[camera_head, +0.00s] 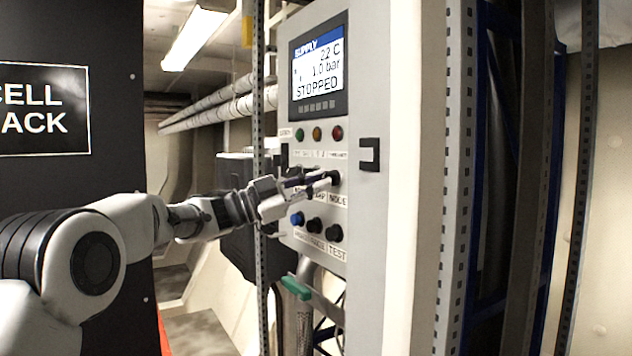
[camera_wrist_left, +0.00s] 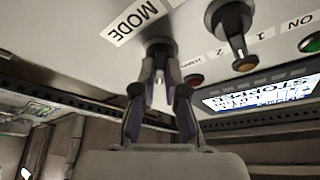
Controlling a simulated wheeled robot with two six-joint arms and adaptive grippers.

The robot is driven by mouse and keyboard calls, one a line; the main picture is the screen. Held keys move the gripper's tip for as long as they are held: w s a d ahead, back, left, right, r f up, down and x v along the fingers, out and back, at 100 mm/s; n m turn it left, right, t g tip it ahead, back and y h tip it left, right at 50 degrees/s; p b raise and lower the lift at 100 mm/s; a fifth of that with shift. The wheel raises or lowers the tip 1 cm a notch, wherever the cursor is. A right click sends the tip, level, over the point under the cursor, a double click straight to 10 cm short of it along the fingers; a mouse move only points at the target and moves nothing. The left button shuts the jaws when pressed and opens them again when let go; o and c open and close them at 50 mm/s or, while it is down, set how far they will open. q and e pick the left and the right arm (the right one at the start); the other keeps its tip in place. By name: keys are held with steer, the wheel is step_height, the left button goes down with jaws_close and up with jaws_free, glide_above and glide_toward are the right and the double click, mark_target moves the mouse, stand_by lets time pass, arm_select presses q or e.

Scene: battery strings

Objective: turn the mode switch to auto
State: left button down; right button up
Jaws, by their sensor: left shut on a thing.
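The mode switch (camera_wrist_left: 158,44) is a dark round knob beside a white MODE label (camera_wrist_left: 134,18) in the left wrist view. In the head view, the mode switch (camera_head: 335,178) sits at the right of the middle row on the grey control panel (camera_head: 368,232), above its MODE label. My left gripper (camera_head: 322,180) reaches the panel from the left. In the left wrist view, my left gripper (camera_wrist_left: 160,66) has its fingertips shut on the knob. The fingers hide part of the knob, and its pointing direction cannot be told. My right gripper is not in view.
The display (camera_head: 318,68) reads SUPPLY and STOPPED. Green, amber and red lamps (camera_head: 317,133) sit above the switch. A blue button (camera_head: 297,218) and black knobs (camera_head: 333,233) sit below. Another knob (camera_wrist_left: 232,22) is beside it. A perforated post (camera_head: 259,120) stands left of the panel.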

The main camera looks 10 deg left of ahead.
arm_select(q)
steer(key=shift+m+g, duration=0.3)
steer(key=shift+m, duration=0.4)
steer(key=c, duration=1.2)
jaws_free()
steer(key=shift+w, duration=0.1)
steer(key=v, duration=1.2)
steer(key=shift+w+d, duration=0.1)
